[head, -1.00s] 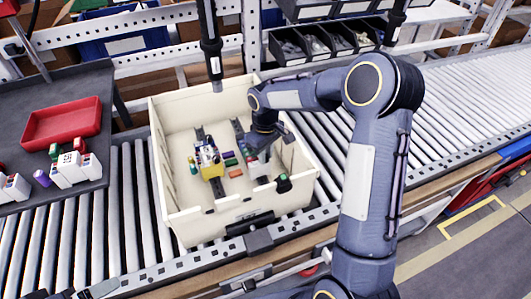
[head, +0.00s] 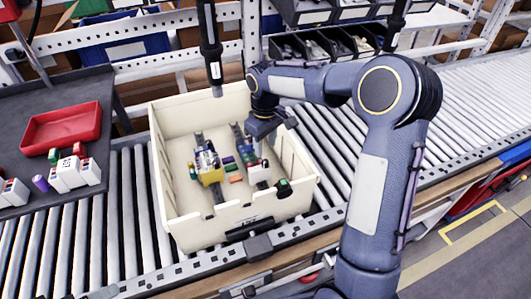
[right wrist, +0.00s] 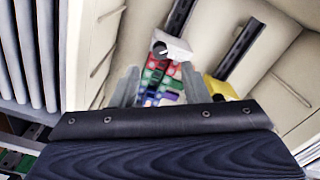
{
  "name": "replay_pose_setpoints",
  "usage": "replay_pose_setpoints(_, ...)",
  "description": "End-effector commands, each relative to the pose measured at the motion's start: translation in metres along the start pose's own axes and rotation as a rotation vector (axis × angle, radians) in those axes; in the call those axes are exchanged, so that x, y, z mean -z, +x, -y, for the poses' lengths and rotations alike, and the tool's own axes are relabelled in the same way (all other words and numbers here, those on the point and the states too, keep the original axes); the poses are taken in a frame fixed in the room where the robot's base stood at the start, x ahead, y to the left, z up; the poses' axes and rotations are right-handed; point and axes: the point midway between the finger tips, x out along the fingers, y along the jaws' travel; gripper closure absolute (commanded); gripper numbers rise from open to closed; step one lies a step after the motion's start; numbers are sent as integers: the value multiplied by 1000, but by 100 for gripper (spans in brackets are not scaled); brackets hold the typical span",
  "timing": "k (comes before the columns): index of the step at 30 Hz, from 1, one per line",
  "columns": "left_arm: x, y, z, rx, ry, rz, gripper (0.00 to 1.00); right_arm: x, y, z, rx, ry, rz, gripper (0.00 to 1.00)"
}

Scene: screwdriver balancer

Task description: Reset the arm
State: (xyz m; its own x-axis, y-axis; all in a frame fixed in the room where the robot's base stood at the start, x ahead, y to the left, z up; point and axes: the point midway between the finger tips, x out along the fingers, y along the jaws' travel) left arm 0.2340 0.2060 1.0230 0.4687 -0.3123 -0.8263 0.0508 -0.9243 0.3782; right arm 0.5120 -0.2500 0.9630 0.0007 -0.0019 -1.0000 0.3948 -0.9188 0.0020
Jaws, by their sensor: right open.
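My right arm reaches over the cream crate (head: 170,205) from the right. Its gripper (head: 258,148) points down inside the crate, above the right rail with its row of coloured parts (head: 247,160). In the right wrist view the two fingers of the gripper (right wrist: 160,88) stand apart with nothing clamped between them. Coloured parts (right wrist: 163,80) and a white block (right wrist: 173,48) show beyond the fingertips. A yellow part (head: 211,175) sits on the left rail, and it also shows in the wrist view (right wrist: 222,90). My left gripper is not in view.
The crate stands on a roller conveyor (head: 450,90). A dark hanging screwdriver (head: 210,45) is behind the crate, with another (head: 397,20) further right. A side table at left holds a red tray (head: 62,125) and white-and-red parts (head: 72,172). Dark bins (head: 330,42) line the back.

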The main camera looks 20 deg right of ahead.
Motion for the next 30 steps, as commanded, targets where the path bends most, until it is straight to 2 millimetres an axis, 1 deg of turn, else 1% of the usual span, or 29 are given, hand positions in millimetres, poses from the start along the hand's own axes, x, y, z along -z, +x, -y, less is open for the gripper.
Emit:
replay_pose_setpoints(1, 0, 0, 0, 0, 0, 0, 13, 0, -6, 0, -1, -1, -2, 59)
replay_pose_setpoints(5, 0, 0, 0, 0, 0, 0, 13, 0, -12, 0, 0, -1, -1, 59)
replay_pose_setpoints(18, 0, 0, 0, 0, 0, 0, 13, 0, -13, 0, 1, 0, 1, 59)
replay_pose_setpoints(21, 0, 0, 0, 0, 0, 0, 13, -4, -17, 1, 2, 6, -7, 59)
replay_pose_setpoints(23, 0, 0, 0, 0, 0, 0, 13, -11, -24, 3, 4, 19, -22, 59)
replay_pose_setpoints(26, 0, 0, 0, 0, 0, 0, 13, -34, -43, 10, 15, 59, -66, 59)
replay_pose_setpoints(29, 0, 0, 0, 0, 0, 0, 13, -67, -64, 23, 35, 120, -130, 59)
replay_pose_setpoints(30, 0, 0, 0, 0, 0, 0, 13, -82, -71, 30, 45, 147, -157, 59)
